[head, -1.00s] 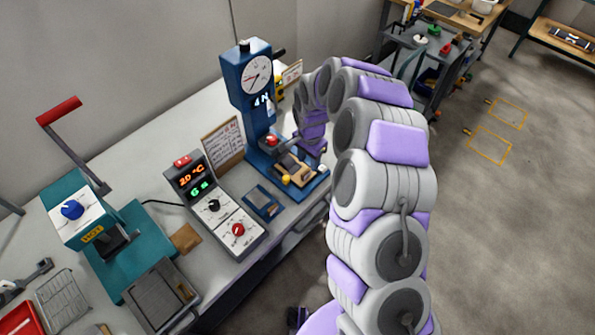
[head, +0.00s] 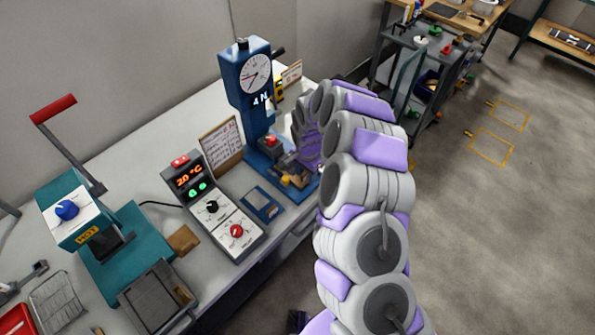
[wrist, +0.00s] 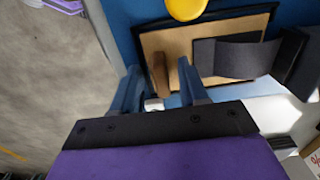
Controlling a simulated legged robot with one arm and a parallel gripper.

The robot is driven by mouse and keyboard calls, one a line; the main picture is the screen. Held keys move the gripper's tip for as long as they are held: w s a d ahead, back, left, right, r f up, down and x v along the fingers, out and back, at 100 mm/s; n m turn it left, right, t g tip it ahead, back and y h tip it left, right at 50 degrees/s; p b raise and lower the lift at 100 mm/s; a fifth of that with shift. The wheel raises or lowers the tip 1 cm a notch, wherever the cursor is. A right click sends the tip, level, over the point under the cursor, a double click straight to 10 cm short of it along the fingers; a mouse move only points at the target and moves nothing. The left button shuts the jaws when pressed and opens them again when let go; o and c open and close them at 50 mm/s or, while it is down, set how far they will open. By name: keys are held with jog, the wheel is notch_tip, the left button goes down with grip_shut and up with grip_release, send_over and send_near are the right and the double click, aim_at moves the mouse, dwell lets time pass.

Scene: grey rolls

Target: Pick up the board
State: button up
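A tan board (wrist: 220,45) with a dark rim lies on the blue base of the dial press in the wrist view. In the head view my arm partly hides it. My gripper (wrist: 160,75) reaches over its near edge, with its two blue fingers apart. A brown wooden peg or handle (wrist: 158,75) shows between the fingertips; I cannot tell whether they touch it. A dark grey strap-like part (wrist: 240,57) lies across the board's right side. A yellow knob (wrist: 186,9) is just beyond the fingers. In the head view the fingertips are hidden.
The blue dial press (head: 250,85) rises close beside my arm. A control box (head: 212,208) with red and green readouts and a teal hot press (head: 85,225) stand to the left. Open floor (head: 480,230) lies to the right.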

jog(key=shift+a, duration=0.3)
jog(key=c, duration=0.5)
jog(key=shift+c, duration=1.2)
jog(key=shift+d, duration=0.2)
grip_shut()
jog(key=shift+r, duration=0.1)
